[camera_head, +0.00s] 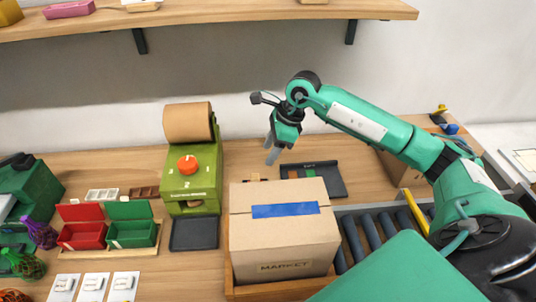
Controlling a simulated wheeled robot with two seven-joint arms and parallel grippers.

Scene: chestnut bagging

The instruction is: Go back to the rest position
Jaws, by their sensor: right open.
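My right gripper (271,150) is open and empty. It points down over the back of the table, above and behind a closed cardboard box with blue tape (284,232) and left of a black tray (332,177). My right arm comes in from the right, across the rollers. My left gripper is not in view.
The box sits in a wooden tray (229,275) beside a roller conveyor (372,231). A green machine with an orange button (193,180) stands left of it. Red (83,234) and green (131,233) lidded boxes, and net bags (25,263), are farther left. A shelf (220,11) hangs above.

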